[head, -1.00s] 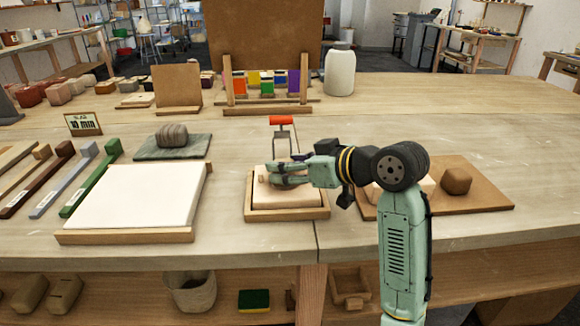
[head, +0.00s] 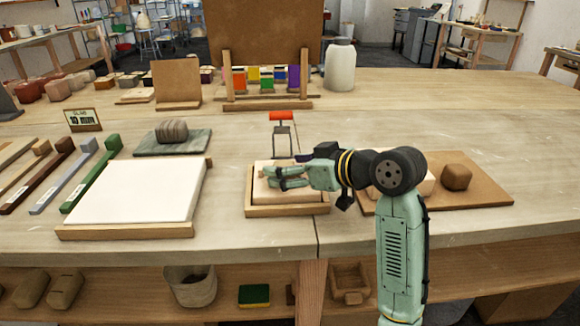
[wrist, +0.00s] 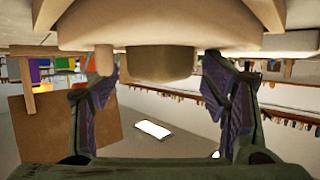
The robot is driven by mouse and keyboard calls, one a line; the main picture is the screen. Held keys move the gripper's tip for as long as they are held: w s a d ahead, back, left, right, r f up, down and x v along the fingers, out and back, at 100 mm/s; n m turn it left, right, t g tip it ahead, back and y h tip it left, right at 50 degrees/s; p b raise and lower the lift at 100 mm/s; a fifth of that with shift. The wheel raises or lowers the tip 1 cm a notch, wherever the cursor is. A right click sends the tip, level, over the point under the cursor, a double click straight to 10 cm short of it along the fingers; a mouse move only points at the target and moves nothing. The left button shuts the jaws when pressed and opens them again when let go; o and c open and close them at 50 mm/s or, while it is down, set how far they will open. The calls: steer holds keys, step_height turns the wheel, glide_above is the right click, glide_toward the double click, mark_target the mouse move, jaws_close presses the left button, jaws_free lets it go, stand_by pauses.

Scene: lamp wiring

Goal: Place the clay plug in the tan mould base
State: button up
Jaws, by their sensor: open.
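The tan mould base (head: 288,211) is a shallow wooden-looking frame with a pale block inside, at the table's front middle. My gripper (head: 268,178) is low over it, reaching in from the right with its fingers apart. In the wrist view, which looks upside down, a dark rounded stub (wrist: 160,65) lies between the open fingers, against a wide pale tan piece (wrist: 200,30). The stub may be the clay plug; I cannot tell for sure. A gap shows between it and each finger. My fingers hide part of the pale block in the head view.
A red-handled tool (head: 282,117) stands just behind the mould base. A white slab (head: 135,195) lies to its left. A brown board (head: 490,196) with a brown lump (head: 456,177) lies to its right, partly behind my arm. Open tabletop lies in front.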

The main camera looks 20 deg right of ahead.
steer(key=shift+s+r, duration=0.1)
steer(key=shift+r, duration=0.1)
steer(key=b+v, duration=0.2)
steer(key=v, duration=1)
